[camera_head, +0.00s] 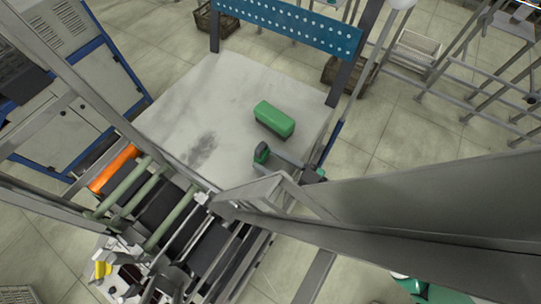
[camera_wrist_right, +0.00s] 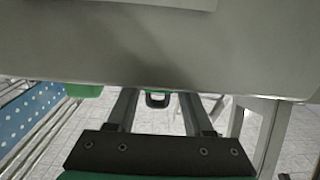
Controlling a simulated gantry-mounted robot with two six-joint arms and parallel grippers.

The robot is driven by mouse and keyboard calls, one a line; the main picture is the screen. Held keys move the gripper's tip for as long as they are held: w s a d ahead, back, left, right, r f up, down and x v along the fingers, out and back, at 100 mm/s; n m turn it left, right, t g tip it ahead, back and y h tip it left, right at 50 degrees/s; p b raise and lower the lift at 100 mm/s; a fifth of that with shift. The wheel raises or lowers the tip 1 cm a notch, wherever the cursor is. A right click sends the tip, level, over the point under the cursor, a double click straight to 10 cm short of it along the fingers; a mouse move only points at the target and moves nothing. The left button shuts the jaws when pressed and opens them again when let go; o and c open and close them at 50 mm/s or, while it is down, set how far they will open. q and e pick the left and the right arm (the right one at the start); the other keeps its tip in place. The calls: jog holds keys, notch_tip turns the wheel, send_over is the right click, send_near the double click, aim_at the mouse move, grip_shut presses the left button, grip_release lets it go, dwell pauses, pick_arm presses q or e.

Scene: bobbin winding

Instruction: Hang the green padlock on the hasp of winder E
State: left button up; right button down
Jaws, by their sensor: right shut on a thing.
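The green padlock (camera_head: 261,153) shows small in the head view, above the front right part of the pale table. In the wrist view the padlock (camera_wrist_right: 158,98) appears between the fingers, its dark shackle loop pointing down and most of its body hidden. My right gripper (camera_head: 270,160) is shut on the padlock. Its two fingers also show in the wrist view (camera_wrist_right: 158,105), with a grey surface across the top hiding their tips. My left gripper is not in view. I cannot make out winder E or its hasp.
A green box (camera_head: 274,119) lies on the pale table (camera_head: 190,100), just behind my gripper. A blue perforated panel (camera_head: 290,24) spans the table's back. A roller machine with green rollers (camera_head: 125,187) and an orange cylinder (camera_head: 112,169) stands front left. The table's left half is clear.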

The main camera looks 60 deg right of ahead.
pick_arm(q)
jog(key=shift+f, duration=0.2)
pick_arm(e)
jog(key=shift+f, duration=0.3)
jog(key=shift+f, duration=0.15)
jog(key=shift+c, duration=1.5)
grip_release()
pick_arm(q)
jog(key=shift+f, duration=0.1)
